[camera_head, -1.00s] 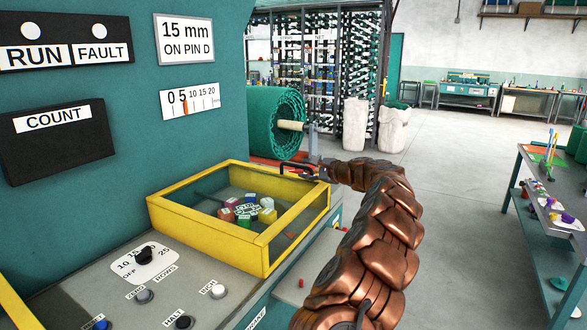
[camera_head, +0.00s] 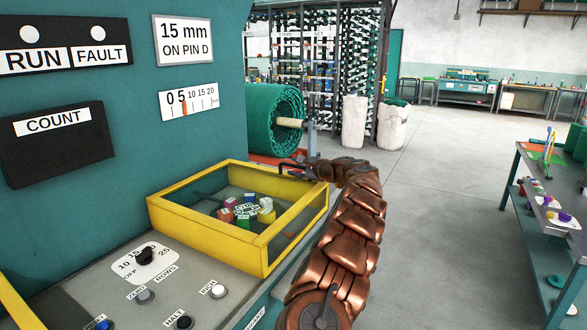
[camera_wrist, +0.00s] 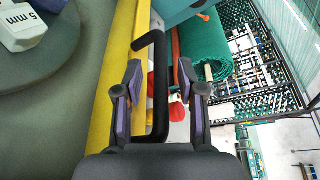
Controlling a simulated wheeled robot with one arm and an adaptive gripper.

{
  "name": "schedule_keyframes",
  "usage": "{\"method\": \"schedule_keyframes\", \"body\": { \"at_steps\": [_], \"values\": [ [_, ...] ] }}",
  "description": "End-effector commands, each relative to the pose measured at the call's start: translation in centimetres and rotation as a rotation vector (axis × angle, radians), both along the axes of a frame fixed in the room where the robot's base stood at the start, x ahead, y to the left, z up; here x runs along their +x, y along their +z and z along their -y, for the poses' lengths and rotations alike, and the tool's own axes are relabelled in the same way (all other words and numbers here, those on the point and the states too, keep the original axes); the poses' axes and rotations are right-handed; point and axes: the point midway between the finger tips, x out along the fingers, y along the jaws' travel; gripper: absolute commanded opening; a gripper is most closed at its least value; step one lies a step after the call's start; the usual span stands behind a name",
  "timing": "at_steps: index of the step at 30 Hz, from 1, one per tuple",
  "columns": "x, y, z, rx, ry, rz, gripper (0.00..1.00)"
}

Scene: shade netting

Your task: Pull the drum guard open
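The drum guard (camera_head: 212,246) is a yellow-framed cover with clear panels on the machine's console. It looks closed over several coloured, lettered blocks (camera_head: 245,212). Its black bar handle (camera_head: 290,163) is at the far right corner. In the wrist view the handle (camera_wrist: 161,85) stands between my two fingers beside the yellow frame (camera_wrist: 128,45). My gripper (camera_wrist: 160,78) is open around the handle, with a gap visible on each side of the bar. In the head view my gripper (camera_head: 312,168) is small, dark and partly hidden by my arm.
A green netting roll (camera_head: 275,118) on a pale shaft sits just behind the guard. The console has a dial (camera_head: 145,257) and several buttons in front. A workbench (camera_head: 545,205) stands at the right. White sacks (camera_head: 354,122) stand behind, and the floor between is clear.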

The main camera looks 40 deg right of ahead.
Motion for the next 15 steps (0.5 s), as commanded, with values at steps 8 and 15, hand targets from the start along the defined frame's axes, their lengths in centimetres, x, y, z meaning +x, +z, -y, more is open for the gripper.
{"method": "schedule_keyframes", "body": {
  "at_steps": [8, 15],
  "values": [
    [0.13, -0.07, -0.05, 0.000, 0.001, -0.001, 0.39],
    [0.14, -0.08, -0.06, 0.000, 0.001, -0.001, 0.17]
  ]
}}
